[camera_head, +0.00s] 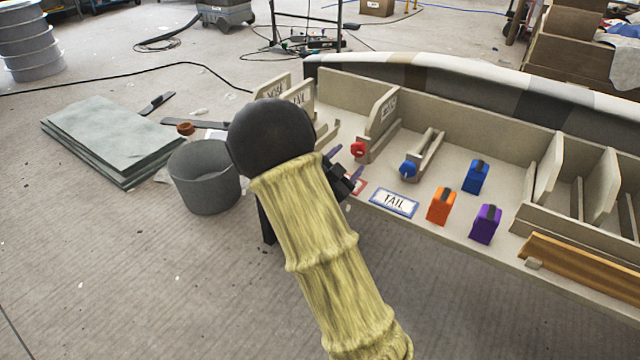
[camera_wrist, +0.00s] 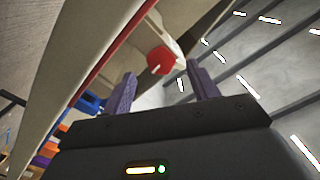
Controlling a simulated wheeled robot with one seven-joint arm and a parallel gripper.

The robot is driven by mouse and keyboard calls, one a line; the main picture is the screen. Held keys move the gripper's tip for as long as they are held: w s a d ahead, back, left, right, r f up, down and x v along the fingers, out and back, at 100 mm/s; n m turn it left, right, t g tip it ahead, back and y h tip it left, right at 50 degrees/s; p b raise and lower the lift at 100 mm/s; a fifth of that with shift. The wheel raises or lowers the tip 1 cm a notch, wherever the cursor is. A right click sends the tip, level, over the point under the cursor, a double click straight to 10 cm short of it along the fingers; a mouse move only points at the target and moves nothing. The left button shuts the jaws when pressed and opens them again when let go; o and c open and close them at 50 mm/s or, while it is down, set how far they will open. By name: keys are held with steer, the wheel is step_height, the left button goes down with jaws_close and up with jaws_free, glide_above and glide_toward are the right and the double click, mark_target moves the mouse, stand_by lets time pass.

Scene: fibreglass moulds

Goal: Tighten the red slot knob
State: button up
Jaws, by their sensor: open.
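The red slot knob (camera_head: 358,149) sits at the front end of a slot piece on the beige bench, near a divider. In the wrist view the red knob (camera_wrist: 160,60) shows ahead of my fingers, between and beyond their tips, with a pale mark on its face. My gripper (camera_head: 342,166) is just in front of and left of the knob in the head view. Its purple fingers (camera_wrist: 160,82) are apart with nothing between them. My forearm and black wrist joint hide part of the bench's left end.
A blue knob (camera_head: 408,168) sits on another slot piece to the right. A TAIL card (camera_head: 394,203) lies on the front edge. Orange (camera_head: 441,207), purple (camera_head: 486,224) and blue (camera_head: 476,177) blocks stand farther right. A grey bucket (camera_head: 205,180) stands left on the floor.

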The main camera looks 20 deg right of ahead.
steer(key=p+v, duration=0.4)
steer(key=v, duration=1)
steer(key=shift+w+d+p, duration=0.1)
steer(key=shift+p, duration=0.2)
steer(key=s+a+r+n+g+y+p, duration=0.1)
steer(key=a+r+n+g+y+p, duration=0.35)
steer(key=n+y+p, duration=0.65)
steer(key=s+d+r+n+g+y+p, duration=0.1)
steer(key=s+r+n+g+y, duration=0.2)
steer(key=s, duration=0.4)
steer(key=s+d+r+n+g+p, duration=0.1)
steer(key=s+r+n, duration=0.2)
steer(key=s+r, duration=0.35)
steer(key=w+p+v, duration=0.2)
steer(key=p+v, duration=0.9)
steer(key=p, duration=0.1)
steer(key=w+r+p+v, duration=0.1)
steer(key=w+p+v, duration=0.2)
steer(key=p+v, duration=0.9)
steer(key=w+p+v, duration=0.2)
steer(key=p+v, duration=1)
steer(key=p, duration=0.1)
steer(key=shift+s+d+r, duration=0.2)
steer(key=shift+d+r, duration=0.05)
steer(key=shift+r, duration=0.25)
